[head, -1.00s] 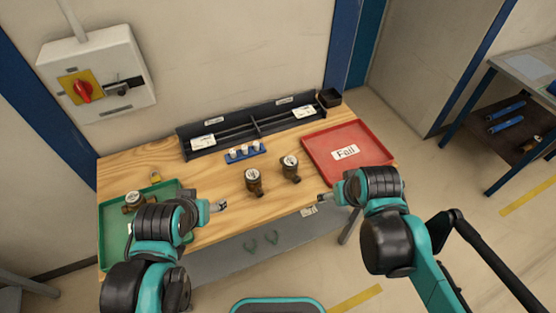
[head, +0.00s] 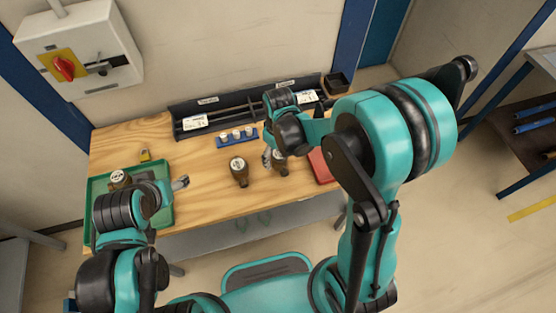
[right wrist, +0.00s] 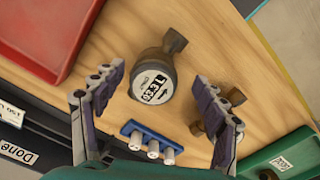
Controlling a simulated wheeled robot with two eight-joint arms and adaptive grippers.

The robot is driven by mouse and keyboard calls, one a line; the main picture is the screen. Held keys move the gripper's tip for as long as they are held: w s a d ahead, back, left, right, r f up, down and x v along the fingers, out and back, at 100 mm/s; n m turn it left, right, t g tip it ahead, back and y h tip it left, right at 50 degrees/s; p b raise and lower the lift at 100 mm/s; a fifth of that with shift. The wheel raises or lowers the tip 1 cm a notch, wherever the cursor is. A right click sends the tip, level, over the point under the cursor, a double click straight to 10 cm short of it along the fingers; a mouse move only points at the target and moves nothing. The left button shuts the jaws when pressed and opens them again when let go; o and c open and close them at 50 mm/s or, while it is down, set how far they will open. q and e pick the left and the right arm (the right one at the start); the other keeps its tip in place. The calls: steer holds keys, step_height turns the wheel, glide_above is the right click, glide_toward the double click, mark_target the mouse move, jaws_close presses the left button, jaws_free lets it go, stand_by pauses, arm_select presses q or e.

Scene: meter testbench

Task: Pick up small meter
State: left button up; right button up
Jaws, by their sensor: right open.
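Two brass-coloured meters with white round dials stand on the wooden table. The left one (head: 239,171) is in the open; the right one (head: 281,162) is partly hidden by my right gripper (head: 267,158). In the right wrist view a meter (right wrist: 153,84) lies between the two spread fingers, which do not visibly touch it. A second meter (right wrist: 213,112) is partly hidden behind a finger there. A third meter (head: 119,180) is in the green tray. My left gripper (head: 181,183) is by the green tray's right side; its jaw opening is unclear.
The green tray's rim (head: 168,215) is at the left. A red tray (head: 320,168) is mostly hidden behind my right arm. A blue holder with white pieces (head: 237,137) and a black rack (head: 190,135) stand behind the meters. Bare wood lies left of them.

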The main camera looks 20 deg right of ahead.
steer(key=f, duration=0.1)
steer(key=f+b, duration=0.1)
steer(key=f, duration=0.2)
steer(key=shift+w+d+f, duration=0.2)
steer(key=shift+w, duration=0.15)
jaws_close()
steer(key=shift+r, duration=0.1)
